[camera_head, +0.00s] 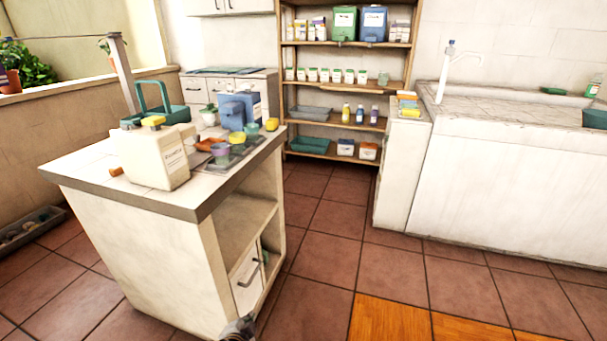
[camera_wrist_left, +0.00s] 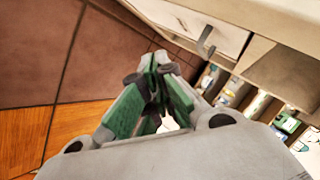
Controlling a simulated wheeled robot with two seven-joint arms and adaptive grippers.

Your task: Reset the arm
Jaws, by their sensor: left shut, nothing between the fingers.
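My left gripper (camera_head: 240,328) shows at the bottom edge of the head view, low beside the front corner of the island counter (camera_head: 160,245). In the left wrist view its green-padded fingers (camera_wrist_left: 153,78) are closed together with nothing between them. It is apart from the counter's drawer, whose dark handle (camera_wrist_left: 206,42) shows beyond the fingers. Most of my left arm is out of the head view. My right gripper is in neither view.
The island top carries a cream jug (camera_head: 155,155), a blue container (camera_head: 238,110) and small cups. Behind stand a wooden shelf unit (camera_head: 345,85) and a washbasin (camera_head: 510,180) at right. The tiled floor (camera_head: 330,240) between is clear.

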